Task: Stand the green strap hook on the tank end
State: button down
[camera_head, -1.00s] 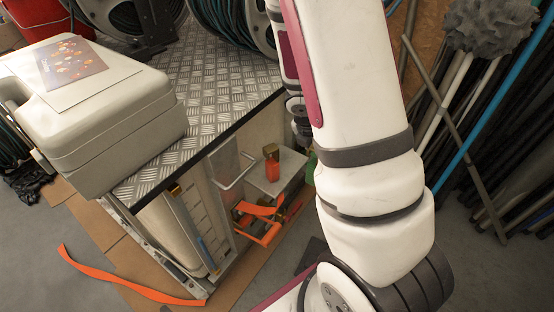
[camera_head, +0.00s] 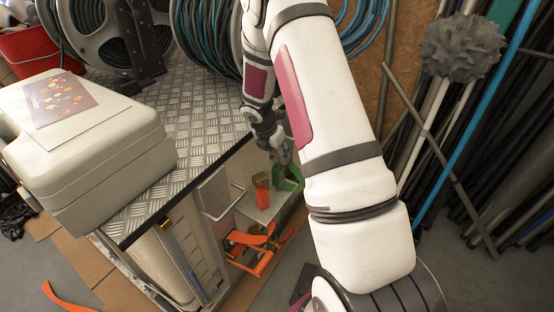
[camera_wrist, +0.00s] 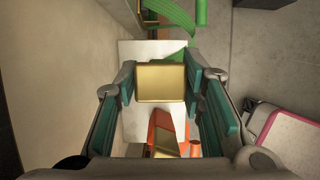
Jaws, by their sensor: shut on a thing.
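My gripper (camera_wrist: 160,85) is shut on the brass-coloured block (camera_wrist: 160,82) of the green strap hook, between its teal pads. The hook's green strap (camera_wrist: 178,14) runs up beyond the fingers in the wrist view. In the head view the green hook (camera_head: 289,181) hangs below my gripper (camera_head: 285,158), over the back right of the pale tank end (camera_head: 254,212). I cannot tell whether it touches that surface. An orange hook with a brass top (camera_head: 262,190) stands on the tank end just left of it; its orange part also shows in the wrist view (camera_wrist: 162,122).
An orange strap and frame (camera_head: 250,250) stick out in front of the tank end. A bent metal handle (camera_head: 222,205) is at its left. A beige case (camera_head: 85,150) sits on the chequered deck (camera_head: 205,120). Hose reels stand behind; pipes lean at right.

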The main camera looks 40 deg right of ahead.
aim_at(277, 168)
jog(key=shift+f+b, duration=0.3)
jog(key=shift+f, duration=0.75)
jog(key=shift+f, duration=0.15)
jog(key=c, duration=1.3)
grip_release()
